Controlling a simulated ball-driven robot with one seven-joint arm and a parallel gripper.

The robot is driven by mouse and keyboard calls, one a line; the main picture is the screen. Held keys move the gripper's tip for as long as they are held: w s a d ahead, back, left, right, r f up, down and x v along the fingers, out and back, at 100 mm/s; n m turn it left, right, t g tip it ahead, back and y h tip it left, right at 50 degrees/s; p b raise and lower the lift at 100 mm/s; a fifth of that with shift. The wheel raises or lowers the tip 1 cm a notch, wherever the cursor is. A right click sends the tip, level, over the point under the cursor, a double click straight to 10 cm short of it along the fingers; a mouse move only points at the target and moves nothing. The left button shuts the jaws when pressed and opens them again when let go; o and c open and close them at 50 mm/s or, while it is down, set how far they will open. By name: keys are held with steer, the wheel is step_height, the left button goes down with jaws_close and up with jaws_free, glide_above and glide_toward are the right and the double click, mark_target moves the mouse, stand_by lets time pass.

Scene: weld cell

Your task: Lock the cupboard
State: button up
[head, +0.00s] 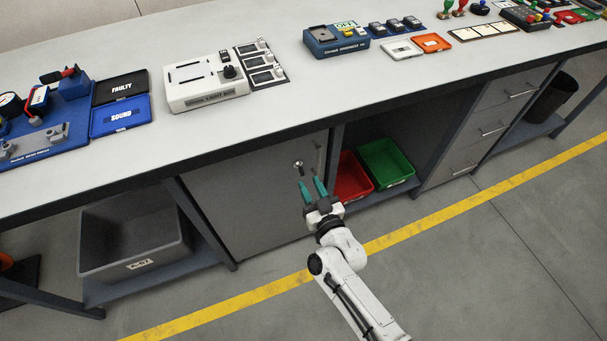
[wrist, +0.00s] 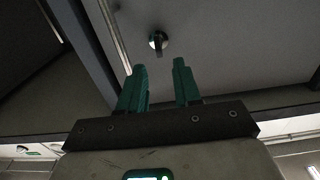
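The cupboard (head: 245,200) is a grey door under the bench, and it looks closed. Near its upper right is a small round metal lock with a turn knob (head: 298,164); the knob also shows in the wrist view (wrist: 158,41). A vertical handle (head: 318,158) runs along the door's right edge. My gripper (head: 312,186) has green fingers and is in front of the door, just below the knob in the head view. In the wrist view the fingers (wrist: 160,75) are apart with nothing between them, and the knob lies beyond their tips.
A red bin (head: 350,178) and a green bin (head: 386,162) stand on the open shelf right of the cupboard. A grey tub (head: 133,235) is on the left shelf. The bench top (head: 290,107) overhangs the door. Floor in front is clear, with a yellow line (head: 420,233).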

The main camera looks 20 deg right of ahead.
mark_target(303, 172)
steer(key=w+b, duration=0.1)
steer(key=w, duration=0.3)
steer(key=shift+f, duration=0.15)
steer(key=shift+w+b, duration=0.35)
steer(key=shift+w, duration=0.3)
steer(key=shift+c, duration=0.3)
jaws_close()
